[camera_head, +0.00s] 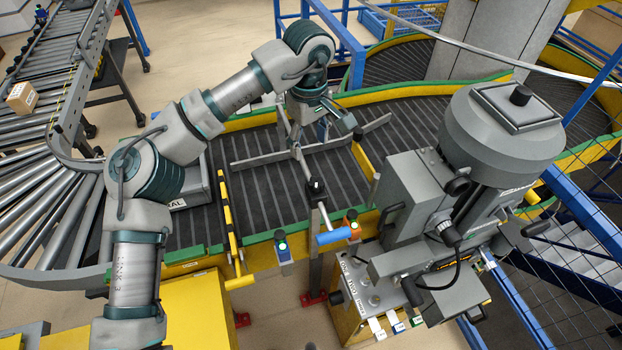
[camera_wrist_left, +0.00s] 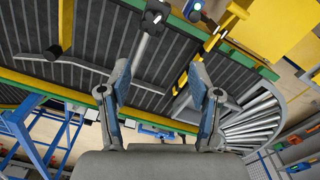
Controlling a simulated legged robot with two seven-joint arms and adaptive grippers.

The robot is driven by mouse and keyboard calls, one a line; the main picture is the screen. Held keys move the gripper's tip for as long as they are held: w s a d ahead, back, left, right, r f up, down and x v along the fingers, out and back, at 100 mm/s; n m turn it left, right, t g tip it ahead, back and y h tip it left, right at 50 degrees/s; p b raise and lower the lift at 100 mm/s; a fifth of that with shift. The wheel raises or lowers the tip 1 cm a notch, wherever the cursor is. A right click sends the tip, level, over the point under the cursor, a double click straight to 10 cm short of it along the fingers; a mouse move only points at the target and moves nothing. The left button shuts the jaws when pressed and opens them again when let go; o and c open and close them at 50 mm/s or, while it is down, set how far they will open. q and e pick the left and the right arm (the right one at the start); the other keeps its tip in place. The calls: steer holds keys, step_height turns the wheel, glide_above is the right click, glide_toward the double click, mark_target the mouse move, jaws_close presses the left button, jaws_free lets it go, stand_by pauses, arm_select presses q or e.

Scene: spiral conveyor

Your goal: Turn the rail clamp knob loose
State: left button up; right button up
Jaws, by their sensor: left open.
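A black clamp block with a small pale mark, which looks like the rail clamp knob (camera_head: 316,187), sits on a thin metal rod above the conveyor's near edge. It also shows at the top of the left wrist view (camera_wrist_left: 156,15). The rod joins a grey guide rail (camera_head: 258,160) lying across the dark conveyor. My left gripper (camera_head: 318,122) hangs above the conveyor, beyond the clamp and near the rail. In the left wrist view its two fingers (camera_wrist_left: 160,82) are spread, with nothing between them. The clamp lies apart from the fingertips. My right gripper is not in view.
A large grey machine (camera_head: 500,135) stands right of the clamp. A blue cylinder (camera_head: 333,236) and a box with a green light (camera_head: 283,248) sit at the near edge. A grey case (camera_head: 196,185) lies on the belt, partly behind my arm. A yellow bar (camera_head: 229,215) crosses the belt.

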mark_target(317, 182)
arm_select(q)
steer(key=d+f, duration=0.1)
steer(key=f, duration=0.3)
steer(key=d+f, duration=0.1)
steer(key=f, duration=0.3)
steer(key=d+f, duration=0.1)
steer(key=f, duration=0.2)
steer(key=shift+f, duration=0.4)
steer(key=shift+a+f, duration=0.35)
steer(key=shift+a, duration=0.85)
steer(key=shift+d, duration=0.2)
steer(key=c, duration=0.5)
steer(key=shift+d, duration=0.55)
steer(key=c, duration=0.6)
steer(key=shift+a+f, duration=0.1)
steer(key=shift+a, duration=0.05)
